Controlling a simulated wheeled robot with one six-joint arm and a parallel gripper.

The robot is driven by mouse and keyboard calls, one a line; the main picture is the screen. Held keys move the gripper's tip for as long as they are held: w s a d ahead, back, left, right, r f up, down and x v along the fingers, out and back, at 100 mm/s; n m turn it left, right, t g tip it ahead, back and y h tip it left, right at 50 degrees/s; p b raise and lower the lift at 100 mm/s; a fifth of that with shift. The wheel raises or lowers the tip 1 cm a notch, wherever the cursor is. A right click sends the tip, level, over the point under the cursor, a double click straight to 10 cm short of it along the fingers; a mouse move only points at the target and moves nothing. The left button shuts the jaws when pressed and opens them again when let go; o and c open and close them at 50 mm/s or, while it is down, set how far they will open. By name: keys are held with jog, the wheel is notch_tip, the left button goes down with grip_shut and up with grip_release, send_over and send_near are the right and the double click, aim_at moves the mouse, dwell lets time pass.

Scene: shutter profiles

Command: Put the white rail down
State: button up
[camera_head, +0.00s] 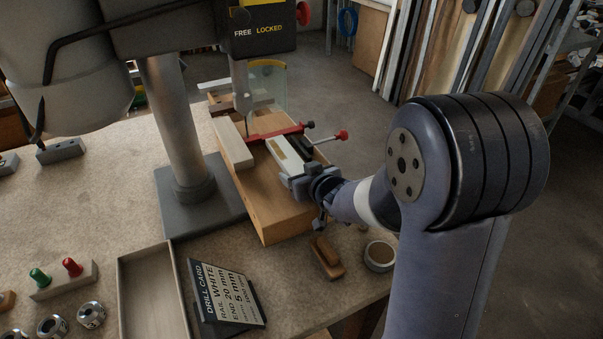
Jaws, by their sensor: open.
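The white rail (286,158) appears to be the pale strip lying on the wooden drill bed (262,205), beside a pale fence block (232,144). A red-handled clamp (275,133) crosses over its far part. My gripper (296,182) is at the near right end of the rail, with its jaws open. The gripper partly hides that end, and I cannot tell whether a finger touches the rail.
The drill press column (177,125) stands left of the bed. A drill card (225,293) reading WHITE, an empty tray (152,295), a brush (327,258) and a round tin (380,256) occupy the bench front. Some bare bench lies left of the column.

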jog(key=shift+r, duration=0.25)
jog(key=p+v, duration=0.2)
jog(key=v, duration=1)
